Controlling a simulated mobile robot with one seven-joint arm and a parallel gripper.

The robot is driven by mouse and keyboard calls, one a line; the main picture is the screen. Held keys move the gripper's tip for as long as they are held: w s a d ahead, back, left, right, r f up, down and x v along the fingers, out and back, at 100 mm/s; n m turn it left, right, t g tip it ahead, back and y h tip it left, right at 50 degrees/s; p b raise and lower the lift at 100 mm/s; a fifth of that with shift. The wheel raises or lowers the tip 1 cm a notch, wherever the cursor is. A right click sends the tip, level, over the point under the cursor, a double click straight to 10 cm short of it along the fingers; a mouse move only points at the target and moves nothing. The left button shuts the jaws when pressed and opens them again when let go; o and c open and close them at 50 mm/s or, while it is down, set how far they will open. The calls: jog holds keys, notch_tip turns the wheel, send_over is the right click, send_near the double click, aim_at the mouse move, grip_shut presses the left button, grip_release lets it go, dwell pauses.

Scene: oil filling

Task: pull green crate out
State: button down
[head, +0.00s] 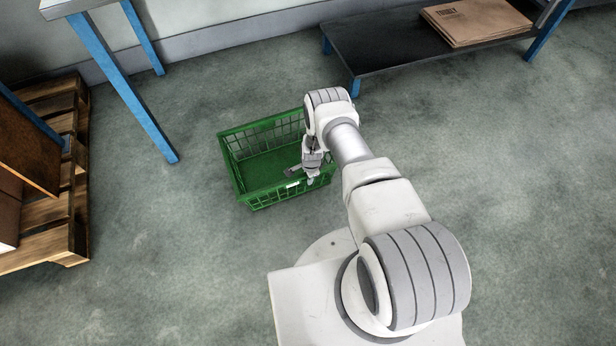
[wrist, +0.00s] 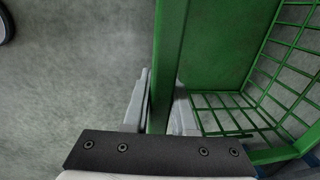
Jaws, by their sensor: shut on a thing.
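The green crate (head: 266,160) stands on the grey floor in the head view, open at the top and empty as far as I can see. My gripper (head: 310,172) is at its near right side. In the wrist view, my gripper (wrist: 160,112) has one finger on each side of the crate's rim (wrist: 170,60) and is shut on it. The crate's floor and mesh wall (wrist: 290,70) show to the right of the rim. My arm hides part of the crate's right side in the head view.
A blue-legged table (head: 110,60) stands at the upper left, with a wooden pallet (head: 75,190) at the left. A low dark shelf (head: 390,50) holding flat cardboard (head: 475,20) is at the back right. The floor (head: 530,200) around the crate is clear.

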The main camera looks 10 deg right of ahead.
jog(key=c, duration=0.6)
grip_release()
jog(key=shift+c, duration=0.2)
notch_tip(320, 180, up, 17)
jog(key=s+p, duration=0.2)
jog(key=p, duration=0.5)
jog(key=shift+d+r, duration=0.15)
